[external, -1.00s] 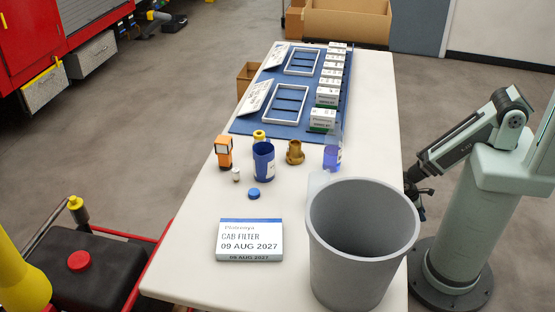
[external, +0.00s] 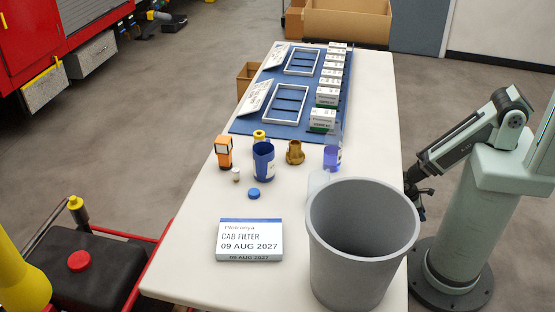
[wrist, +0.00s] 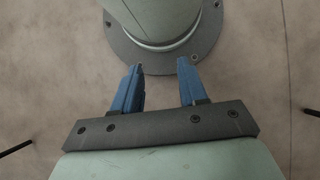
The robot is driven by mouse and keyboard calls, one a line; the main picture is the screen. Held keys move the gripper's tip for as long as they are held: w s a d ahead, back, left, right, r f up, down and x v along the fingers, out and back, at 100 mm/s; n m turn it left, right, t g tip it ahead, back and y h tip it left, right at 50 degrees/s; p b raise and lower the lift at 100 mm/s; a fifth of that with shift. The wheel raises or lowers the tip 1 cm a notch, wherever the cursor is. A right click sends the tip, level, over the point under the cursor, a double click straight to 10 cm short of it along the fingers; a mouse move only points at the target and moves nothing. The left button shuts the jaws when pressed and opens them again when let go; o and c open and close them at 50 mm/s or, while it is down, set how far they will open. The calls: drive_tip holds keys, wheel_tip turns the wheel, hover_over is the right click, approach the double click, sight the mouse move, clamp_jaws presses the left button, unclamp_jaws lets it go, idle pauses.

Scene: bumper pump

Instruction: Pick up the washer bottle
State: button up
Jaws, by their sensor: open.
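A clear bottle with blue-violet contents (external: 331,158) stands on the table behind the grey bin in the external view; it looks like the washer bottle. The bin's rim is close in front of it. My gripper (wrist: 160,87) shows in the wrist view with two blue fingers apart and nothing between them. It points down at the floor and my own base. In the external view the gripper (external: 421,192) is small and dark, hanging beside the table's right edge, to the right of the bottle and apart from it. The bottle is not in the wrist view.
A large grey bin (external: 363,270) stands at the table's front right. A blue cup (external: 263,165), brass fitting (external: 295,152), orange device (external: 224,152) and blue cap (external: 254,194) stand left of the bottle. A filter box (external: 249,240) lies in front. Boxes line the blue mat (external: 262,126).

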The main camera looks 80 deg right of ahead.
idle(0.3)
drive_tip(key=o, duration=1.1)
